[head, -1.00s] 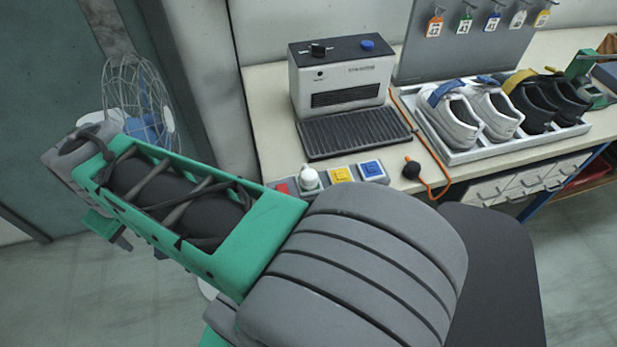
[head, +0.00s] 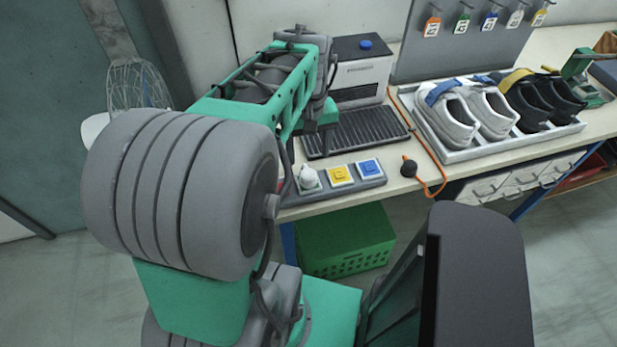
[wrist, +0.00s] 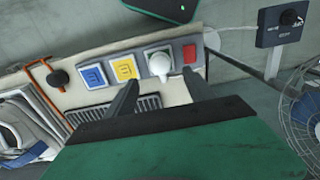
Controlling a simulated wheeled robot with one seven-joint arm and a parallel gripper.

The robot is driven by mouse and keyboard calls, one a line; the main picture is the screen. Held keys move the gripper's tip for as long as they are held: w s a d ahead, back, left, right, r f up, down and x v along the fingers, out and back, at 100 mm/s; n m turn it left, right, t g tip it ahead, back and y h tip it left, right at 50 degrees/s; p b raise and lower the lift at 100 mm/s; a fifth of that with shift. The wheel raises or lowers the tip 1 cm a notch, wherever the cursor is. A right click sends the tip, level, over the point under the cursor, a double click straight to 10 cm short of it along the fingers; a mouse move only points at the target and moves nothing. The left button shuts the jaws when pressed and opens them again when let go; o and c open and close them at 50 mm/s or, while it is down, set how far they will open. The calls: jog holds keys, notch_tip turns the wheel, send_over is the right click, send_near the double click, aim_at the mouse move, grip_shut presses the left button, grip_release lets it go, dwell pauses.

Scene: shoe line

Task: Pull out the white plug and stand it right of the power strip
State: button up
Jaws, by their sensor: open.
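The white plug (head: 309,176) stands upright in the grey power strip (head: 375,183) along the bench's front edge. A yellow square (head: 340,175) and a blue square (head: 369,167) sit to its right on the strip. In the wrist view the plug (wrist: 159,65) lies between the yellow square and a red square (wrist: 190,54); my arm hides the red one in the head view. My gripper (wrist: 160,77) is open and empty. Its two fingers point toward the strip, with the plug seen between and beyond their tips, apart from them. My arm mostly hides the gripper in the head view.
A black ball (head: 409,167) on an orange cord lies on the bench right of the strip, with a narrow bare gap between. Behind the strip are a ribbed black mat (head: 350,130) and a white box (head: 362,75). A shoe tray (head: 500,142) stands further right.

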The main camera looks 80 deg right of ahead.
aim_at(308, 173)
notch_tip(308, 173, down, 9)
jog(key=b, duration=0.6)
dwell(1.1)
jog(key=shift+c, duration=0.4)
grip_shut()
dwell(0.4)
jog(key=shift+r, duration=0.1)
jog(key=shift+r+p, duration=2.35)
jog(key=shift+r, duration=0.6)
